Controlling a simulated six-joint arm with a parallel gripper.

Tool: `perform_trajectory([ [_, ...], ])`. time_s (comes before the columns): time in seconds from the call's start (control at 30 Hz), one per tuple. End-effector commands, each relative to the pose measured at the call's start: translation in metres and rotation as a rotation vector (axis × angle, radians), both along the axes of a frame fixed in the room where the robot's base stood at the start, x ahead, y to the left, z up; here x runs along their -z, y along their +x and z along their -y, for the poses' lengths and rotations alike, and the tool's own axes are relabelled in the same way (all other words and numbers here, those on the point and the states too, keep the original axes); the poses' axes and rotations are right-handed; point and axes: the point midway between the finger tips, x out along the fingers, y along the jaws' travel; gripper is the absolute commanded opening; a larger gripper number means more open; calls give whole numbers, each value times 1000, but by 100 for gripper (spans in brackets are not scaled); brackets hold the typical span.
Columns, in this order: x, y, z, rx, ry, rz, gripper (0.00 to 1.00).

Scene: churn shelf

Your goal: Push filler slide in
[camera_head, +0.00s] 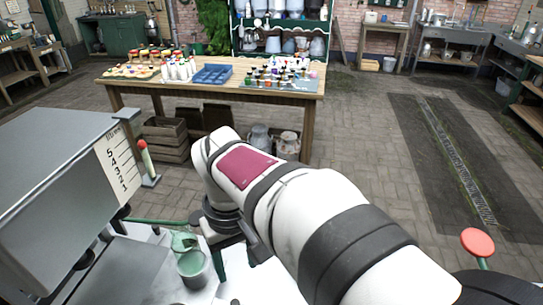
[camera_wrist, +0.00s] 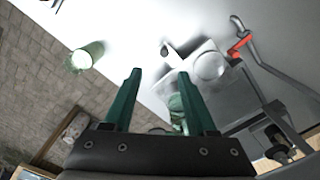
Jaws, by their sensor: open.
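The filler appears to be the large grey metal machine (camera_head: 55,165) at the left of the head view, with a numbered scale on its side. I cannot tell for sure which part is its slide. In the wrist view a grey metal block with a round face (camera_wrist: 208,66) sits near a red-handled lever (camera_wrist: 240,45). My gripper (camera_wrist: 160,78) is open, with two green fingers apart. A pale green vessel (camera_wrist: 176,104) shows partly between and behind the fingers; I see no grip on it. In the head view my arm hides much of the gripper.
A grey cup with green contents (camera_head: 192,268) stands on the white surface beside my gripper. A greenish glass (camera_wrist: 88,57) stands apart in the wrist view. A red knob (camera_head: 477,242) is at right. A wooden table (camera_head: 215,88) with bottles stands behind; paved floor at right is clear.

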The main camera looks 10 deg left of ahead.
Motion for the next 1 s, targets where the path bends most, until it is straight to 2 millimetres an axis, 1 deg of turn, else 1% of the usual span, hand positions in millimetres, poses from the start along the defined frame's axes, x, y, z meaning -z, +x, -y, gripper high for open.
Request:
perform_trajectory([
  [0.03,4,1,-14,-53,-5,3,57],
  [0.07,6,2,-19,-72,-6,6,57],
  [0.17,19,3,-21,-85,-9,8,57],
  [0.27,46,2,-20,-82,-10,5,57],
  [0.4,90,1,-19,-79,-10,3,57],
  [0.5,118,2,-19,-79,-9,5,57],
  [0.6,139,1,-19,-77,-8,5,57],
  [0.7,152,2,-20,-76,-7,7,57],
  [0.8,160,2,-20,-75,-6,8,57],
  [1.0,161,2,-20,-75,-5,9,57],
])
